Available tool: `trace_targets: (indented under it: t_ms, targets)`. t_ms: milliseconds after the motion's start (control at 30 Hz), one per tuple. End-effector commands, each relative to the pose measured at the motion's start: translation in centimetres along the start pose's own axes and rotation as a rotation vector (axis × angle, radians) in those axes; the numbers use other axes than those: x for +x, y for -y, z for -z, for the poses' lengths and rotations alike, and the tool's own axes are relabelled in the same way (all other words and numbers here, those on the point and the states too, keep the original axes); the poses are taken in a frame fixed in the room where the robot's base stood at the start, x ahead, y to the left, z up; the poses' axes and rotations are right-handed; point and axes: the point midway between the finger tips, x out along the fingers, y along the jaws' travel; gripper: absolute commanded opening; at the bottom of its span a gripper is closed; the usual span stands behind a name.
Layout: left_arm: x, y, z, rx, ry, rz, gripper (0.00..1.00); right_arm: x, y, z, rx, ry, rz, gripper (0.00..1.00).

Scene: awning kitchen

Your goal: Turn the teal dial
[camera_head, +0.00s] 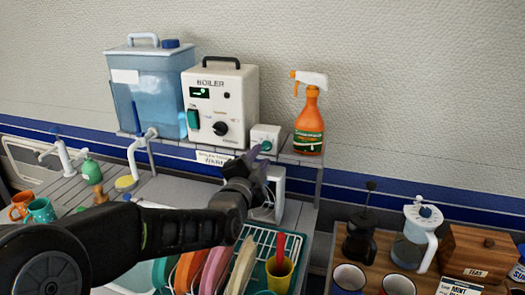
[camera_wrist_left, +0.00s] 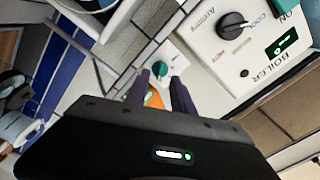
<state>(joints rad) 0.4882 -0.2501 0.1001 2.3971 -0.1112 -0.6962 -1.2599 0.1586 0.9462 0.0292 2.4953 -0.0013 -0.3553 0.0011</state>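The teal dial (camera_head: 266,146) is a small round knob on the front of a small white box (camera_head: 262,133) on the shelf, right of the boiler. In the left wrist view the dial (camera_wrist_left: 160,69) shows just beyond and between the fingertips. My left gripper (camera_head: 259,162) is just in front of and below the dial in the head view. Its two dark fingers (camera_wrist_left: 159,78) are apart with nothing held between them. I cannot tell whether a fingertip touches the dial. My right gripper is in neither view.
The white boiler (camera_head: 214,103) with a black knob and teal switch stands left of the box. An orange spray bottle (camera_head: 309,123) stands close on the right. A dish rack (camera_head: 298,243) with plates and a yellow cup lies below my left arm.

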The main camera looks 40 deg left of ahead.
Motion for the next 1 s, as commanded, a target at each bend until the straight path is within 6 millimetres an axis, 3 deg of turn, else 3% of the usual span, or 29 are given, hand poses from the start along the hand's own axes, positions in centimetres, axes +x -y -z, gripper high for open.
trace_targets:
  t_ms: [200, 567, 900, 1000]
  targets:
    - [2.6, 0.0, 0.0, -0.001, 0.001, -0.002, 0.29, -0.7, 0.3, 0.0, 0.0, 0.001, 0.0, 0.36]
    - [3.0, 0.0, 0.0, 0.0, 0.0, 0.0, 0.28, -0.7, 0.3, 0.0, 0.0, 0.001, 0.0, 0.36]
    - [3.0, 0.0, 0.0, 0.0, 0.0, 0.0, 0.0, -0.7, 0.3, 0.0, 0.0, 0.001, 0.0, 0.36]
    - [3.0, 0.0, 0.0, 0.0, 0.0, 0.0, 0.0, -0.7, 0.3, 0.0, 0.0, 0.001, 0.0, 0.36]
